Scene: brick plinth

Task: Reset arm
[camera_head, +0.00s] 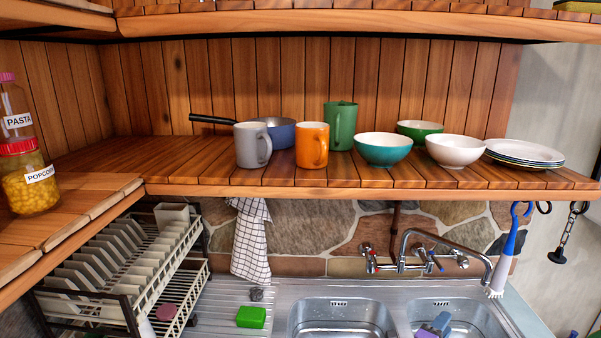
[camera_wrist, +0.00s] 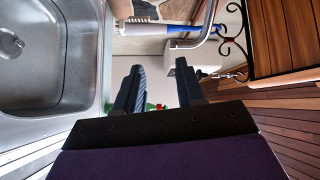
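My gripper (camera_wrist: 160,68) shows in the wrist view with its two dark fingers apart and nothing between the tips. Small green and red things show behind and between the fingers, too small to name. The gripper is beside the steel sink (camera_wrist: 33,50), near the faucet pipe (camera_wrist: 211,20) and a blue-and-white brush (camera_wrist: 165,29). Neither my arm nor my gripper shows in the head view.
The wooden shelf (camera_head: 205,186) holds mugs, bowls, a pan and stacked plates (camera_head: 525,153). Below it are the dish rack (camera_head: 145,262), a green sponge (camera_head: 251,317), the double sink (camera_head: 341,318) and the faucet (camera_head: 425,236). Another shelf (camera_head: 330,22) runs above.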

